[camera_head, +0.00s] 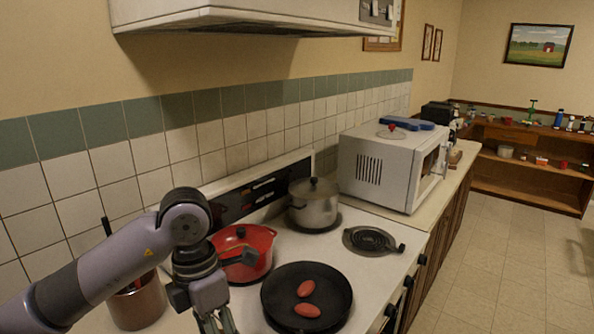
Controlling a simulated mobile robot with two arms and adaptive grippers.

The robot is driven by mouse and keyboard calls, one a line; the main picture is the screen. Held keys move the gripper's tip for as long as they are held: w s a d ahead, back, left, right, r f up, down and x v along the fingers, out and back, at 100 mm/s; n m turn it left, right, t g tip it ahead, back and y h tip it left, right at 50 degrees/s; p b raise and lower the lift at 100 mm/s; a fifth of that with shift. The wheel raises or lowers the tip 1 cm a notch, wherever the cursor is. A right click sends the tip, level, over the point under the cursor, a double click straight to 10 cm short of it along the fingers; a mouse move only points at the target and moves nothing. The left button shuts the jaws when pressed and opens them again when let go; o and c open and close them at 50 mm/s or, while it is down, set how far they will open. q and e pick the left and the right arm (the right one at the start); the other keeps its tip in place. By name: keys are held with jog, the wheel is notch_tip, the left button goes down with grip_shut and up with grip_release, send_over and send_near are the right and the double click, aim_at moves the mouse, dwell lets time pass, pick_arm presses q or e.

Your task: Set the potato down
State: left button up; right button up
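Two reddish, potato-shaped items lie in a black frying pan (275,293) on the stove. One potato (306,288) is at the pan's middle and the other potato (307,310) is just below it in the picture, towards the front. My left gripper (217,325) points down to the left of the pan, apart from both potatoes. Its fingertips are at or past the bottom edge of the view, so I cannot tell whether it is open or holds anything. My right gripper is not in view.
A red pot (262,262) stands close behind my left gripper. A brown utensil holder (138,305) is at left; a microwave (385,170) stands beyond the stove.

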pick_arm(q)
jog(key=s+f+m, duration=0.1)
jog(key=m, duration=0.2)
jog(key=a+f+m, duration=0.1)
jog(key=m, duration=0.3)
jog(key=s+a+f+m+y, duration=0.1)
jog(key=f+m, duration=0.1)
jog(key=m, duration=0.2)
jog(key=shift+s+b, duration=0.3)
jog(key=shift+s, duration=0.05)
jog(key=s+a+f+m+y, duration=0.1)
jog(key=s+a+f+m, duration=0.2)
jog(key=m, duration=1.3)
notch_tip(320, 180, down, 2)
jog(key=shift+s+t+b, duration=0.35)
jog(key=shift+s+t, duration=0.05)
jog(key=shift+s, duration=0.75)
